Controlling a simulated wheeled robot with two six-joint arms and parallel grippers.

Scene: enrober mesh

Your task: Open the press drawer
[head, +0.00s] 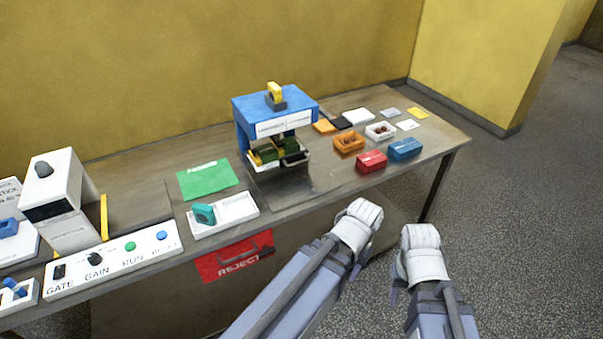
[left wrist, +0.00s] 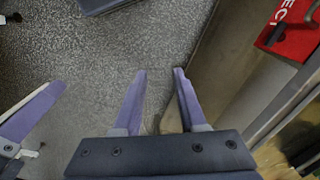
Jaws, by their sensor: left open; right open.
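The blue press (head: 275,104) stands on the table, with a yellow-topped block on its top. Its pale drawer (head: 279,163) sits low between the posts, with green blocks above it and a dark handle (head: 296,158) at its front. I cannot tell how far the drawer is out. My left gripper (left wrist: 160,72) is open and empty over the floor, in front of the table and short of the press. My right gripper (head: 396,289) is beside it to the right, also away from the press; its fingers are mostly hidden by its wrist. One of its fingers shows in the left wrist view.
A red REJECT bin (head: 236,258) hangs on the table front, left of my arms. A white tray with a teal piece (head: 204,214) and a green card (head: 207,179) lie left of the press. Red (head: 371,162) and blue (head: 405,149) boxes stand to its right.

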